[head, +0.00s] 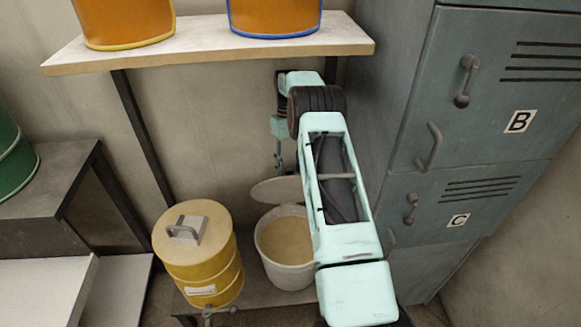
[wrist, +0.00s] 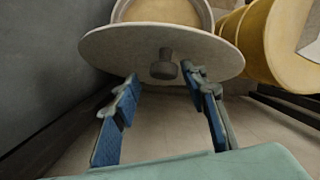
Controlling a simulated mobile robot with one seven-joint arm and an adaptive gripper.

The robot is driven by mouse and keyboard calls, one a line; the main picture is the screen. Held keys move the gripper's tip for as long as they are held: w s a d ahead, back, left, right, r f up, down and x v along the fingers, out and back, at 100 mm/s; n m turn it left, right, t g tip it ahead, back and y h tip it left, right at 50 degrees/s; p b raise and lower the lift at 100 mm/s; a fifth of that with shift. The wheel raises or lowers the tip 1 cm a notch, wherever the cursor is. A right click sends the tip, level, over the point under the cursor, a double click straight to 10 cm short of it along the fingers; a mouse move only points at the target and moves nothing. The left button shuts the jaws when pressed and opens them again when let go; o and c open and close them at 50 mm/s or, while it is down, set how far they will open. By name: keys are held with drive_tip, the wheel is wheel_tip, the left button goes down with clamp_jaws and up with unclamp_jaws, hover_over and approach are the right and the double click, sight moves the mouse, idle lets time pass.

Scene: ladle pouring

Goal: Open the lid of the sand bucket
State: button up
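The sand bucket (head: 290,274) is a pale round bucket on the low shelf, with its mouth uncovered and tan sand (head: 287,240) showing inside. Its round grey lid (head: 275,190) is off the mouth, at the bucket's far rim. In the wrist view the lid (wrist: 110,47) faces me with its dark knob (wrist: 164,66), and part of the bucket (wrist: 165,10) shows behind it. My gripper (wrist: 160,80) is open, its blue-padded fingers apart. The knob lies just beyond and between the fingertips, close to the right one, not gripped. In the head view my gripper (head: 279,160) hangs above the lid.
A yellow drum (head: 205,265) with a handled top stands left of the bucket. An upper shelf (head: 200,50) carries orange containers. Grey lockers (head: 470,130) close off the right side. A grey wall lies behind, and a green drum (head: 14,160) stands at far left.

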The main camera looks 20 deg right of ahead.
drive_tip(key=v, duration=0.7)
drive_tip(key=shift+r, duration=0.15)
